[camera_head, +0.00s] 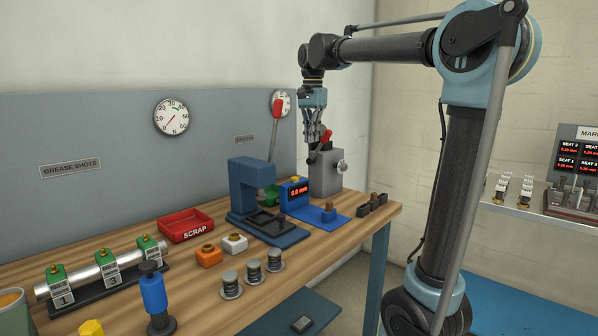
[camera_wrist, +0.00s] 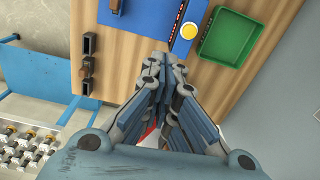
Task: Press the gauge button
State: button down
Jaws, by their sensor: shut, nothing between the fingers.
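The gauge (camera_head: 299,191) is a blue unit with a red "0.0 mm" readout, standing on a blue base (camera_head: 318,216) at the right part of the bench. Its button is a yellow round cap (camera_head: 295,179) on top. In the wrist view the yellow button (camera_wrist: 189,32) shows just beyond my fingertips and a little to the right, unobstructed. My gripper (camera_head: 313,144) is shut and empty, pointing down above and behind the gauge, apart from it. Its closed fingertips also show in the wrist view (camera_wrist: 164,58).
A green tray (camera_wrist: 228,38) lies beside the gauge. A blue press (camera_head: 246,188) stands left of it. The bench's right edge is close.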

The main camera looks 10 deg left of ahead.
jog(key=r, duration=0.2)
send_over(295, 179)
jog(key=w, duration=0.2)
jog(key=shift+w+d+f+m, duration=0.1)
jog(key=shift+w+d+m, duration=0.05)
jog(key=shift+d+m, duration=0.3)
notch_tip(295, 179, down, 14)
jog(key=shift+f, duration=0.1)
dwell(0.4)
